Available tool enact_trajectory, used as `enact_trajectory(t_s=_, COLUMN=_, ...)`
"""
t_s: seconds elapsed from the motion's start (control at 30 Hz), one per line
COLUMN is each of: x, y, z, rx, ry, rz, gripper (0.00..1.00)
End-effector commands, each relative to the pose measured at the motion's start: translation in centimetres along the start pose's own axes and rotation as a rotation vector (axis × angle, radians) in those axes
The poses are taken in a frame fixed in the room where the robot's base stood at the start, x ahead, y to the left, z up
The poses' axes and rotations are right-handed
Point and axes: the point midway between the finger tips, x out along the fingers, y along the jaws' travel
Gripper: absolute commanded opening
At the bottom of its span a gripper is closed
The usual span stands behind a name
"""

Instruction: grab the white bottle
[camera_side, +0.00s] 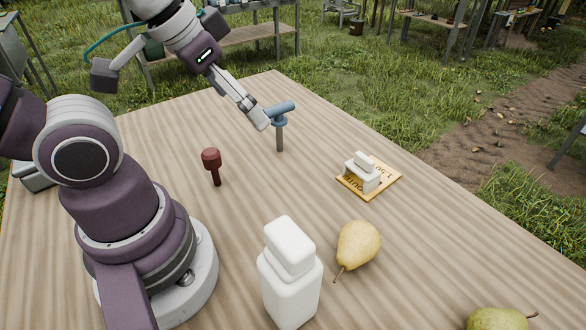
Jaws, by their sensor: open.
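The white bottle (290,278) stands upright at the front middle of the wooden table, with a blocky white cap on top. Its foot is close to the lower picture edge. My gripper (259,115) is at the far part of the table, well away from the bottle, and points down to the right. It is open, and I see nothing held in it. Its fingertips are beside a blue-headed tool (281,110); I cannot tell whether they touch it.
A dark red mallet-like tool (213,166) stands left of centre. A small white object (362,170) sits on a yellow printed board (384,185) at the right. A pear (358,245) lies just right of the bottle. Another pear (500,319) is at the lower right.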

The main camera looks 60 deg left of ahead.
Motion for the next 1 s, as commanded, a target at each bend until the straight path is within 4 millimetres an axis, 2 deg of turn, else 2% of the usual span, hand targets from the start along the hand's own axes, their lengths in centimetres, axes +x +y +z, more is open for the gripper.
enact_trajectory(t_s=0.1, x=0.0, y=0.1, z=0.0, rx=0.015, ry=-0.005, rz=0.004, gripper=0.94)
enact_trajectory(t_s=0.17, x=0.0, y=1.1, z=-0.2, rx=0.109, ry=-0.037, rz=0.028, gripper=0.94)
enact_trajectory(t_s=0.27, x=-0.3, y=4.6, z=-0.4, rx=0.472, ry=-0.146, rz=0.119, gripper=0.94)
enact_trajectory(t_s=0.3, x=-0.4, y=6.3, z=-0.3, rx=0.650, ry=-0.194, rz=0.163, gripper=0.94)
enact_trajectory(t_s=0.4, x=-1.0, y=10.3, z=0.7, rx=1.070, ry=-0.297, rz=0.268, gripper=0.94)
enact_trajectory(t_s=0.53, x=-1.7, y=13.3, z=2.3, rx=1.429, ry=-0.376, rz=0.358, gripper=0.94)
enact_trajectory(t_s=0.63, x=-0.9, y=14.0, z=3.2, rx=1.514, ry=-0.399, rz=0.380, gripper=0.94)
enact_trajectory(t_s=0.87, x=2.5, y=14.0, z=5.1, rx=1.511, ry=-0.397, rz=0.379, gripper=0.94)
enact_trajectory(t_s=1.0, x=4.5, y=14.7, z=6.5, rx=1.512, ry=-0.400, rz=0.379, gripper=0.94)
